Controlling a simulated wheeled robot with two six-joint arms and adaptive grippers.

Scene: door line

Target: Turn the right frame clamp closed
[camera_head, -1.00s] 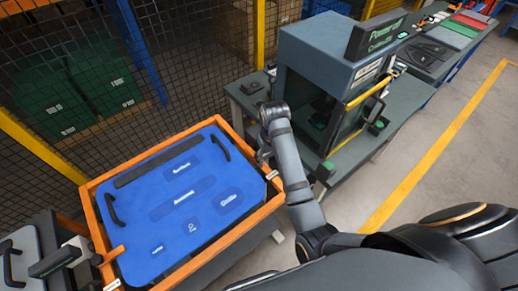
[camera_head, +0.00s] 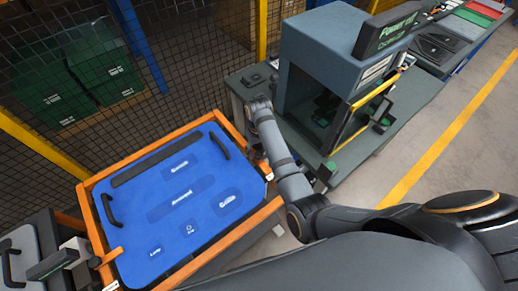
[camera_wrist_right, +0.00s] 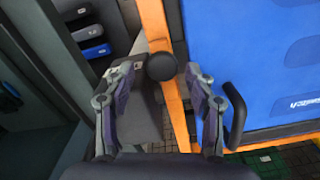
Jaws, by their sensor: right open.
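A blue panel (camera_head: 165,225) with black handles lies in an orange frame (camera_head: 235,238). It also shows at the right in the right wrist view (camera_wrist_right: 260,60), beside the orange frame edge (camera_wrist_right: 160,30). A round black knob (camera_wrist_right: 161,66), which looks like the right frame clamp's, sits by that edge. My right gripper (camera_wrist_right: 165,110) is open and empty. The knob appears between and beyond its fingertips; I cannot tell whether they touch it. In the head view my right gripper (camera_head: 257,150) points down at the frame's right side, mostly hidden by my arm. My left gripper is not visible.
A blue-grey machine cabinet (camera_head: 325,45) with a yellow-edged door stands on a bench right of the frame. A mesh fence (camera_head: 60,60) runs behind. A grey panel (camera_head: 22,245) lies at the left. Floor is clear at the right.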

